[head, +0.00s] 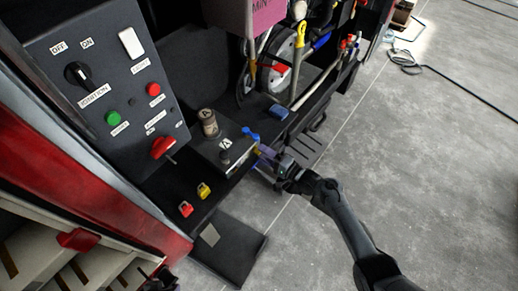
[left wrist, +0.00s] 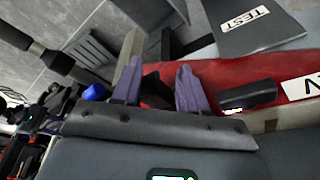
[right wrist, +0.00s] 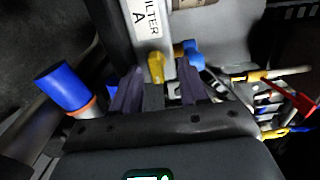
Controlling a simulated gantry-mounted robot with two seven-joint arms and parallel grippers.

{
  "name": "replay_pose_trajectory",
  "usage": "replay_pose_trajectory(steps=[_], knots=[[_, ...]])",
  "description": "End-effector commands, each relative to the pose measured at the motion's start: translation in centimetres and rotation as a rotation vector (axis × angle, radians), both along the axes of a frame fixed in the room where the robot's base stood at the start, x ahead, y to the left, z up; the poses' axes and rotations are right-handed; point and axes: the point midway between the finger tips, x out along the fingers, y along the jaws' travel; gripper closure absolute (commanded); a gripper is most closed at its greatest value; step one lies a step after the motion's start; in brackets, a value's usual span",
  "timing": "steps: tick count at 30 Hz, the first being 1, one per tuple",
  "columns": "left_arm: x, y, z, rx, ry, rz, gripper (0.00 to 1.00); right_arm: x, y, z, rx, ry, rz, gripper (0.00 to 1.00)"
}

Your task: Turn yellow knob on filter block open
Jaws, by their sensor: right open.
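The filter block (head: 222,152) is a dark box on the black shelf in the head view. In the right wrist view its white FILTER A label (right wrist: 147,22) shows above a yellow knob (right wrist: 156,67). A blue knob (right wrist: 190,54) sits to the right of the yellow one; it also shows in the head view (head: 250,135). My right gripper (head: 264,154) is at the block's right side, open. In its wrist view the yellow knob lies between the two purple fingertips (right wrist: 158,78); contact cannot be told. My left gripper (left wrist: 158,78) is open and empty in its wrist view.
A control panel (head: 100,85) with switches and buttons stands at left. Red (head: 185,209) and yellow (head: 204,191) padlocks lie on the shelf. A beige cylinder (head: 209,124) stands behind the block. Hoses and tools crowd the back. Grey floor (head: 430,180) at right is clear.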

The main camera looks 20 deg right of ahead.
Motion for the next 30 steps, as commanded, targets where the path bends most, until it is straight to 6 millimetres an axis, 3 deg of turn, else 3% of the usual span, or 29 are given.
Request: replay_pose_trajectory(steps=[3, 18, 30], knots=[[0.1, 0.0, 1.3, 0.0, -0.005, -0.001, 0.57, -1.4, -1.0, -0.4, -0.006, 0.017, -0.002, 0.49], [0.1, 0.3, 4.0, 0.013, -0.007, -0.009, 0.57, -5.1, -3.7, -0.1, -0.003, 0.007, 0.0, 0.49], [0.1, 0.2, 4.3, 0.008, -0.006, -0.005, 0.57, -5.9, -4.2, -0.2, -0.001, 0.004, 0.001, 0.49]])
